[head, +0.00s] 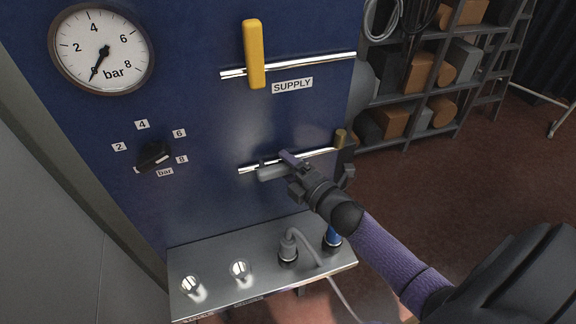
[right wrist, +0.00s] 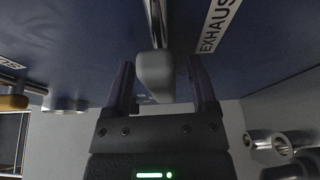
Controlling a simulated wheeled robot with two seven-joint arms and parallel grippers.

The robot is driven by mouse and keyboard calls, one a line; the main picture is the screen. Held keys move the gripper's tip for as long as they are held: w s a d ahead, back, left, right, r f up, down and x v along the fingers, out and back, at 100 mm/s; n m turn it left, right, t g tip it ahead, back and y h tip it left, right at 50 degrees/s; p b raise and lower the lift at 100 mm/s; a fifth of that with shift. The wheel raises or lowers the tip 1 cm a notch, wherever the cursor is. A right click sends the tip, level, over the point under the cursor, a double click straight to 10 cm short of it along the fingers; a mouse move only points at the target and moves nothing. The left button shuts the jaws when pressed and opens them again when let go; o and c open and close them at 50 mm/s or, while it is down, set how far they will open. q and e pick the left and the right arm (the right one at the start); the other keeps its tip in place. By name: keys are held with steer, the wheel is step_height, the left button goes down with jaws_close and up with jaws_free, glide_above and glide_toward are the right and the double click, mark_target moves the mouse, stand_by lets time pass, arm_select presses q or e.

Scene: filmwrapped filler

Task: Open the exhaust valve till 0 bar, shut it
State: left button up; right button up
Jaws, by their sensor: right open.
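The pressure gauge (head: 102,48) is at the upper left of the blue panel in the head view. Its needle points to the lower left, near the 0 end. The grey exhaust handle (head: 272,173) lies roughly along its lower pipe (head: 247,170). In the right wrist view the handle (right wrist: 155,75) is between the two fingers of my right gripper (right wrist: 160,85), which is open, with gaps beside it. The EXHAUST label (right wrist: 218,25) is partly cut off there. My right gripper (head: 284,168) partly covers the handle in the head view. My left gripper is not in view.
The yellow supply handle (head: 254,54) stands upright across its pipe. A black regulator knob (head: 153,156) is at the left. A metal shelf (head: 205,262) with fittings and a grey hose plug (head: 288,246) juts out below. Storage racks (head: 408,104) stand at the back right.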

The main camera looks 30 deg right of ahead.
steer(key=shift+w, duration=0.1)
jaws_close()
stand_by(0.3)
stand_by(1.1)
